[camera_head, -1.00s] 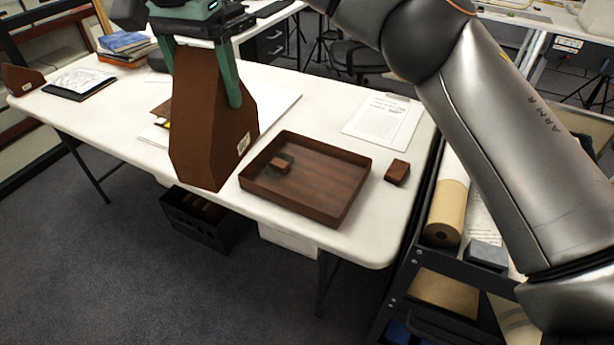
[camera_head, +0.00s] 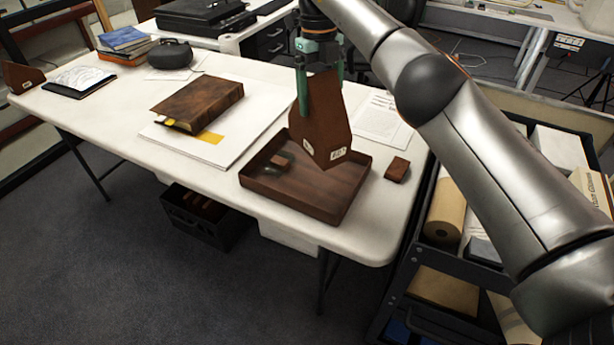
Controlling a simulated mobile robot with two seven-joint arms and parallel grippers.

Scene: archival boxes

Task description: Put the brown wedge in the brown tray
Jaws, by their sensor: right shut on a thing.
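The brown wedge (camera_head: 326,115), with a small white label near its lower edge, hangs from my right gripper (camera_head: 320,88). The green fingers are shut on its two sides. In the picture the wedge is in front of the back part of the brown tray (camera_head: 299,207), seemingly held above it; its exact height is hard to tell. The tray is shallow, stands on the white table and has a small brown block (camera_head: 281,160) inside. The wedge hides part of the tray's back wall. My left gripper does not show.
A small brown block (camera_head: 397,169) lies right of the tray. A thick brown book (camera_head: 199,103) rests on white boards to the left. A dark cart (camera_head: 405,262) stands at the table's right. Another brown wedge (camera_head: 22,77) stands far left.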

